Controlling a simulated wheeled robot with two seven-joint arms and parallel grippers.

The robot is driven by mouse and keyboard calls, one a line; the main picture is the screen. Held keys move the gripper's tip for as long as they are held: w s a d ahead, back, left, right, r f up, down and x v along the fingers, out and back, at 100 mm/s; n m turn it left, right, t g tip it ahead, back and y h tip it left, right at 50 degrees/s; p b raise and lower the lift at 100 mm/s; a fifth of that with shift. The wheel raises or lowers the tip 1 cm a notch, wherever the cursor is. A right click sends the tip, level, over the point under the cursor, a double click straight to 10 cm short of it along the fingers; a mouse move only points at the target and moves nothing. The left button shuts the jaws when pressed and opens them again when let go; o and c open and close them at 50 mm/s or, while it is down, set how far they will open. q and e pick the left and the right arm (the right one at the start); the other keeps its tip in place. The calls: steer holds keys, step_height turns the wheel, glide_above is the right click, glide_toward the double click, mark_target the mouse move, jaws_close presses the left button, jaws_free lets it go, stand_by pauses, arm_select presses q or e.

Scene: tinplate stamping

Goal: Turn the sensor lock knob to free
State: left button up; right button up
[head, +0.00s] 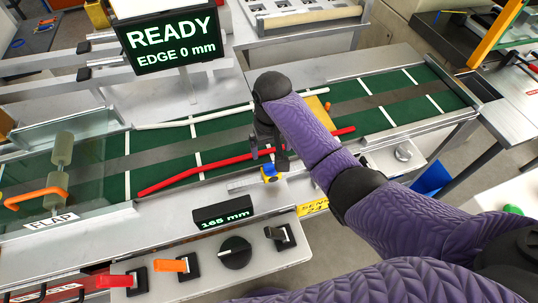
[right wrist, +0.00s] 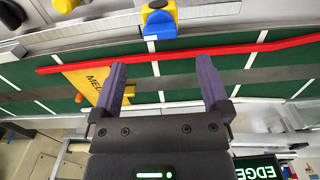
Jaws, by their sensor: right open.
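A small yellow block with a blue part (head: 270,173) sits on the near rail of the line, by a metal scale. It also shows at the top of the right wrist view (right wrist: 158,22). It may carry the sensor lock knob, but no label on it is readable. My right gripper (head: 268,152) is just beyond it, over the green belt. In the right wrist view the two purple fingers (right wrist: 164,78) are wide apart with nothing between them, and the block lies ahead of the tips, apart from them. My left gripper is out of view.
A red guide strip (head: 190,176) and a white strip (head: 195,116) cross the green belt. A yellow plate (right wrist: 85,88) lies on it. A READY screen (head: 172,42) stands behind. In front are a 165 mm display (head: 223,212), a black dial (head: 235,252) and levers (head: 176,265).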

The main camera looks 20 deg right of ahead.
mark_target(271, 164)
step_height(271, 164, down, 6)
steer(key=shift+f+b, duration=0.1)
steer(key=shift+b, duration=0.8)
steer(key=shift+f, duration=0.25)
steer(key=c, duration=1.3)
